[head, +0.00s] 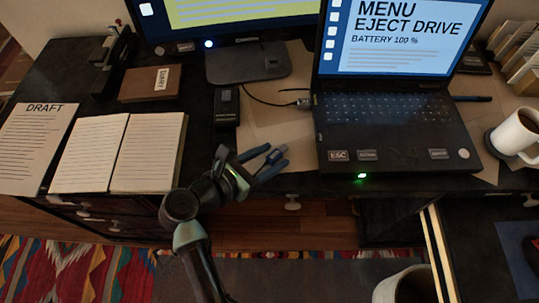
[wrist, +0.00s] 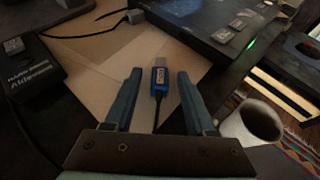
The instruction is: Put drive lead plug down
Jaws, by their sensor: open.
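The drive lead plug (wrist: 159,79) is a blue plug with a metal tip and a black cable. In the wrist view it lies on the tan sheet, between my fingers and apart from both. In the head view my gripper (head: 270,165) is at the desk's front edge, left of the laptop, with the plug (head: 254,158) showing small beside the fingers. My gripper (wrist: 160,88) is open in the wrist view, with a finger on each side of the plug. The black drive box (head: 226,106) stands behind my gripper in the head view.
The laptop (head: 395,120) is right of my gripper, its screen reading "EJECT DRIVE". Another plug (head: 303,102) sits at the laptop's left side. An open notebook (head: 120,152) lies left. A mug (head: 515,132) stands far right.

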